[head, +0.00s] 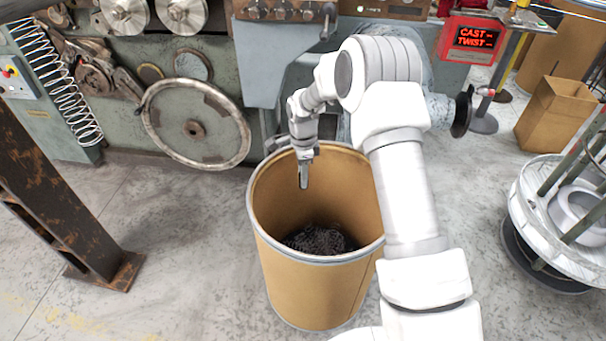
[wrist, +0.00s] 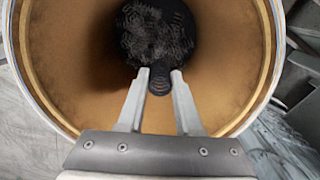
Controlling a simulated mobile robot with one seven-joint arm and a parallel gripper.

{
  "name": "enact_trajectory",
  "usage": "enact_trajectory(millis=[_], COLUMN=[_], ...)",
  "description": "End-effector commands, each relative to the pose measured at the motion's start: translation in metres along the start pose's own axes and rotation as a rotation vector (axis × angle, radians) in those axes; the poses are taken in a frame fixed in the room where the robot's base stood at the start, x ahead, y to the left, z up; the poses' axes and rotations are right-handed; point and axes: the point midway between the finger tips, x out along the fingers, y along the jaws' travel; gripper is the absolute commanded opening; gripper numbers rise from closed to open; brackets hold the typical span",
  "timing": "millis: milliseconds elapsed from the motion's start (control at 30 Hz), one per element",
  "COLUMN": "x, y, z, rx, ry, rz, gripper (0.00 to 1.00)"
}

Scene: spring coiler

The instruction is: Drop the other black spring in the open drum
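My gripper (head: 304,183) hangs fingers-down over the mouth of the open drum (head: 258,222), near its left-back rim. In the wrist view my gripper (wrist: 160,77) has its two fingertips on either side of a small black spring (wrist: 160,83), with no clear gap beside it, so it looks shut on the spring. The spring is too small to make out in the head view. The drum is tan with a pale metal rim and stands upright on the floor. A heap of black springs (head: 318,240) lies at its bottom, also in the wrist view (wrist: 155,28).
A green-grey machine with a large handwheel (head: 195,124) stands behind the drum. A rusty steel post (head: 50,195) is at left. The floor left of the drum is clear.

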Motion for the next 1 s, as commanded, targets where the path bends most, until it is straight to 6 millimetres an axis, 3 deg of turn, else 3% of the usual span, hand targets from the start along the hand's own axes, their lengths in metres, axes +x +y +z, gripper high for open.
enact_trajectory(millis=[33, 167, 567, 767, 1000], x=[0.0, 0.0, -0.007, -0.045, -0.105], y=[0.0, 0.0, 0.0, -0.001, -0.001], z=[0.0, 0.0, 0.0, -0.001, 0.0], rx=[0.0, 0.0, 0.0, 0.0, -0.001], ry=[0.0, 0.0, 0.001, 0.001, 0.002], rz=[0.0, 0.0, 0.0, -0.003, -0.003], gripper=[0.44, 0.67, 0.68, 0.68, 0.68])
